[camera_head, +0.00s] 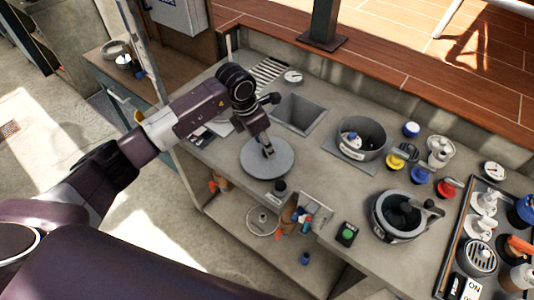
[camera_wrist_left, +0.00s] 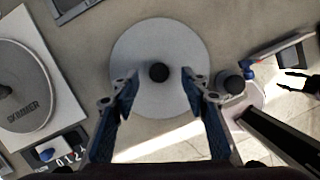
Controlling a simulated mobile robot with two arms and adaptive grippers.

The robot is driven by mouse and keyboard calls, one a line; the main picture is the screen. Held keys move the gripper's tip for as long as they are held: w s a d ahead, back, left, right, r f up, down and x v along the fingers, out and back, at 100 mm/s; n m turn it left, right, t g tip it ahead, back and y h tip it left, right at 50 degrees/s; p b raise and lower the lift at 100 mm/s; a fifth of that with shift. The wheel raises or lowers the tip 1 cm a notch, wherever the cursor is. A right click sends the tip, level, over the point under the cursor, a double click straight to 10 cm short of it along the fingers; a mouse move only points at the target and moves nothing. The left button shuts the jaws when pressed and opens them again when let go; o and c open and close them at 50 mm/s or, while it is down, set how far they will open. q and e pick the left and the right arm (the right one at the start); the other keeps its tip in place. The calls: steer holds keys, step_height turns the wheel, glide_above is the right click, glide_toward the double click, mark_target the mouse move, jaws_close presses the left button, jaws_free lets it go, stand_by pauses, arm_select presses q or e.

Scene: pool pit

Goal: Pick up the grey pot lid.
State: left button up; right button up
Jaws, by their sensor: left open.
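The grey pot lid (camera_head: 250,165) is a flat round disc lying on the grey counter, near its front edge. In the left wrist view the lid (camera_wrist_left: 160,40) shows nearly whole, with a small dark knob (camera_wrist_left: 159,72) at its middle. My left gripper (camera_head: 267,152) points down over the lid in the head view. In the left wrist view the left gripper (camera_wrist_left: 160,82) has its fingers wide apart, one on each side of the knob, with nothing between them but the knob's outline. Whether the fingertips touch the lid cannot be told.
A small dark round object (camera_head: 280,187) stands close beside the lid at the front edge. A sunken basin (camera_head: 300,114) lies behind it, and a pot (camera_head: 361,138) stands to the right. A skimmer cover (camera_wrist_left: 22,100) is left in the wrist view.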

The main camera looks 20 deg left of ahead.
arm_select(q)
steer(key=shift+p+x, duration=0.4)
steer(key=shift+x, duration=1.2)
steer(key=shift+a, duration=0.1)
jaws_close()
